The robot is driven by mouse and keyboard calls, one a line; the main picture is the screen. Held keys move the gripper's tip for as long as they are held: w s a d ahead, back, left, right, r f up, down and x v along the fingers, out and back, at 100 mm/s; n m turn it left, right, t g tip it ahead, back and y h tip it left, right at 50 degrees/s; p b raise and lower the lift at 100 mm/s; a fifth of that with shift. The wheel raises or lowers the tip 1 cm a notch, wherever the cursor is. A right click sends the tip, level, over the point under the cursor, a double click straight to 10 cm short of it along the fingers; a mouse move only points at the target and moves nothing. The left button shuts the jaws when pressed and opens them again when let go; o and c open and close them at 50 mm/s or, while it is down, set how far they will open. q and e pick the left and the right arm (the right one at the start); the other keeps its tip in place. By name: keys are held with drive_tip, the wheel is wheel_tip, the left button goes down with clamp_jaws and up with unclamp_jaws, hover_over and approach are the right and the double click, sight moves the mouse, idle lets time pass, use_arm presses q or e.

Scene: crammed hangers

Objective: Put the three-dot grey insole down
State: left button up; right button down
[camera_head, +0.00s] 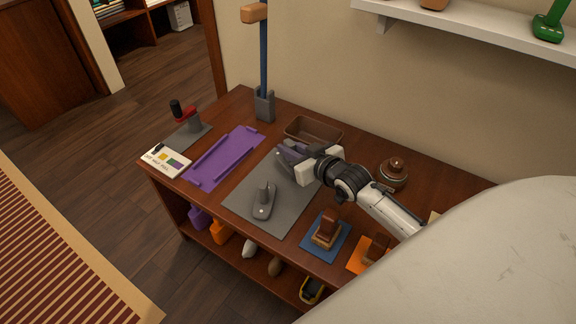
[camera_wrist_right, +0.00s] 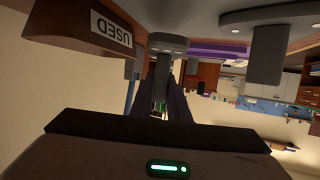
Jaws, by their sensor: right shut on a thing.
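My right gripper (camera_head: 289,153) is over the back part of the grey mat (camera_head: 238,190). It is shut on a grey insole (camera_head: 281,158), mostly hidden by the fingers in the head view. In the right wrist view the insole (camera_wrist_right: 167,44) shows as a flat grey plate with a post between my fingers. I cannot count its dots, nor tell whether it touches the mat. A second grey insole (camera_head: 264,208) with an upright post lies on the mat nearer the front; it also shows in the right wrist view (camera_wrist_right: 262,62). My left gripper is not in view.
A brown tray (camera_head: 314,130), labelled USED in the right wrist view (camera_wrist_right: 75,32), stands just behind my gripper. A purple tray (camera_head: 222,158) lies left of the mat. Brown blocks stand on blue (camera_head: 312,248) and orange mats at the right. The mat's left part is bare.

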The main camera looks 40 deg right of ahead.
wheel_tip(320, 180, down, 4)
drive_tip(key=shift+r+b, duration=0.1)
drive_tip(key=shift+b, duration=0.6)
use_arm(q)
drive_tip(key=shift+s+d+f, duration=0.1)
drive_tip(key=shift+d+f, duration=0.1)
use_arm(e)
drive_tip(key=c, duration=1.7)
unclamp_jaws()
drive_tip(key=shift+f, duration=0.25)
drive_tip(key=shift+r, duration=0.15)
drive_tip(key=shift+s+r, duration=0.2)
drive_tip(key=shift+s, duration=0.05)
drive_tip(key=p+v, duration=0.2)
drive_tip(key=v, duration=0.4)
drive_tip(key=shift+s, duration=0.15)
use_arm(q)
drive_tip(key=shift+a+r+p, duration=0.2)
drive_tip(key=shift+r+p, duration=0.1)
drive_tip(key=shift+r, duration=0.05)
use_arm(e)
drive_tip(key=shift+s+r, duration=0.1)
drive_tip(key=shift+s, duration=0.2)
